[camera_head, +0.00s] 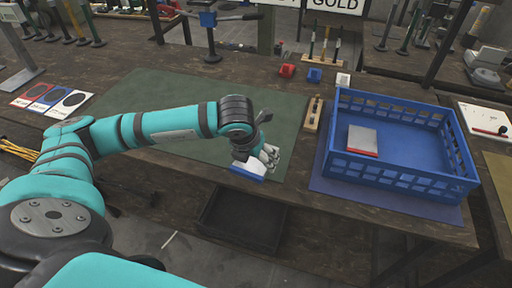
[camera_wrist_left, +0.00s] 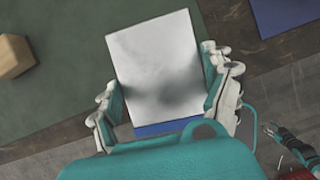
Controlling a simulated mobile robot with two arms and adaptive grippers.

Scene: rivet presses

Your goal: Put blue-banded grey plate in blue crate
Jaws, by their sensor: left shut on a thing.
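My left gripper (camera_head: 268,158) is shut on the blue-banded grey plate (camera_head: 248,170), near the front edge of the green mat. In the left wrist view the plate (camera_wrist_left: 158,72) lies between the two fingers of the gripper (camera_wrist_left: 165,92), with its blue band at the near end. The blue crate (camera_head: 400,180) stands on a blue mat to the right of the gripper. A grey plate with a red band (camera_head: 362,141) lies inside the crate. My right gripper is not in the head view.
A wooden strip with small parts (camera_head: 312,115) lies between the green mat (camera_head: 180,100) and the crate. Small red (camera_head: 287,71), blue (camera_head: 314,75) and white (camera_head: 343,79) blocks stand behind. A press (camera_head: 209,35) stands at the back.

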